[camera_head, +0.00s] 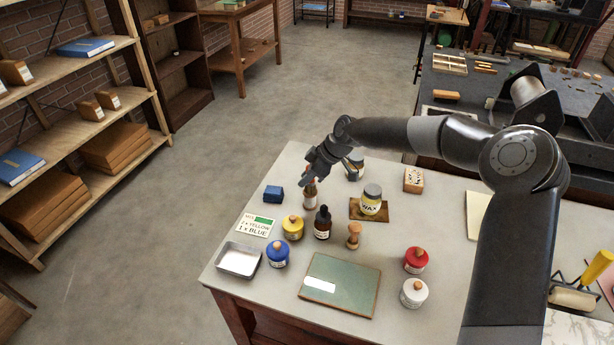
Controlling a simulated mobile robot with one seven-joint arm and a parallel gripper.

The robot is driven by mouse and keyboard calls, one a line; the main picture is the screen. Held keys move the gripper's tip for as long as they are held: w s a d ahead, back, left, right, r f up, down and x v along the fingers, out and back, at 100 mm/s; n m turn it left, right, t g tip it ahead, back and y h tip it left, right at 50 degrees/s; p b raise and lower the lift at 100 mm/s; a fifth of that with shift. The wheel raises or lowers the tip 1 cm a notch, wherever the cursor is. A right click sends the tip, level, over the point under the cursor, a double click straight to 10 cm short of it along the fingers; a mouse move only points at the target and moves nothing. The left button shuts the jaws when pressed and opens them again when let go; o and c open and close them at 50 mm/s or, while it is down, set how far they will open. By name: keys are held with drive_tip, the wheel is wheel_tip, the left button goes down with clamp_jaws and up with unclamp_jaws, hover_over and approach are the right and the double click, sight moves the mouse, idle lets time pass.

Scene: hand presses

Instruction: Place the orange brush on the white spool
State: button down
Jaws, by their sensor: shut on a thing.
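My gripper (309,178) is over the far left part of the grey-white table, pointing down. It is shut on a small orange-brown piece that looks like the orange brush (309,187), mostly hidden by the fingers. Directly below the fingers is a small pale, whitish upright piece (310,202), perhaps the white spool. It is too small to tell whether brush and pale piece touch.
A blue block (273,193) and a recipe card (256,225) lie to the left. A dark dropper bottle (322,224), yellow jar (292,228) and wooden muller (353,236) stand nearer. A wax jar (371,201) stands right. My arm crosses above the table's right side.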

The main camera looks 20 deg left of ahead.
drive_tip(key=shift+f, duration=0.15)
drive_tip(key=c, duration=1.2)
unclamp_jaws()
drive_tip(key=shift+c, duration=0.2)
drive_tip(key=shift+r, duration=0.2)
drive_tip(key=v, duration=1.2)
drive_tip(key=shift+s, duration=0.1)
